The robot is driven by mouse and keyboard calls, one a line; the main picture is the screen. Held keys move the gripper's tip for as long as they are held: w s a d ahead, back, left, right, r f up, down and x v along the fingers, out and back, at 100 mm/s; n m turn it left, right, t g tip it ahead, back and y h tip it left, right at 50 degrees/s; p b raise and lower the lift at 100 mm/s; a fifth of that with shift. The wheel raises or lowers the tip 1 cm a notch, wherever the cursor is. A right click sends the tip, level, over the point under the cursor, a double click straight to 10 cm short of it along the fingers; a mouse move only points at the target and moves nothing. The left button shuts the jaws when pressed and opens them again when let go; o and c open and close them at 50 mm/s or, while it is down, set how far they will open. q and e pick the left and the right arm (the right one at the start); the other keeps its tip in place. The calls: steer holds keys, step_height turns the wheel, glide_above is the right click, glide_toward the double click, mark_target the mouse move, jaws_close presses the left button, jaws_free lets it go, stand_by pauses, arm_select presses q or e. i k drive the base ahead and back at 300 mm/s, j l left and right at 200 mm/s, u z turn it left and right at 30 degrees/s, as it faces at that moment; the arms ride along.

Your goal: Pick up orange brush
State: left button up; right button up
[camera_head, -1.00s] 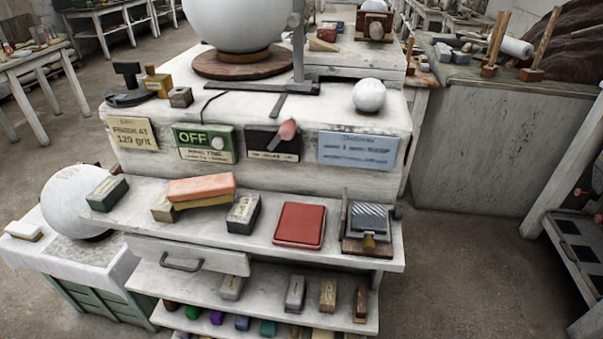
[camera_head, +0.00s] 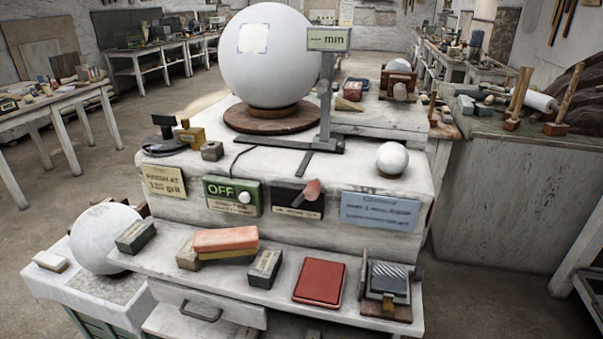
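An orange block-shaped piece (camera_head: 226,239) lies on the white front shelf. It is the only clearly orange thing I see; I cannot make out bristles, so I cannot tell for sure that it is the brush. Its right part lies over a yellowish block, and a tan block (camera_head: 189,254) is at its left end. A dark block with a pale label (camera_head: 265,268) sits close to its right. Neither of my grippers is in view.
The shelf (camera_head: 345,325) also holds a dark green block (camera_head: 136,236), a red pad (camera_head: 320,282) and a metal-plated wooden device (camera_head: 387,288). Behind it are a green OFF box (camera_head: 233,196), a red-tipped lever (camera_head: 312,190) and a large white sphere (camera_head: 268,85). Floor at left is open.

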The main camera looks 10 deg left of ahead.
mark_target(231, 242)
steer(key=j+z, duration=0.3)
steer(key=j, duration=3.1)
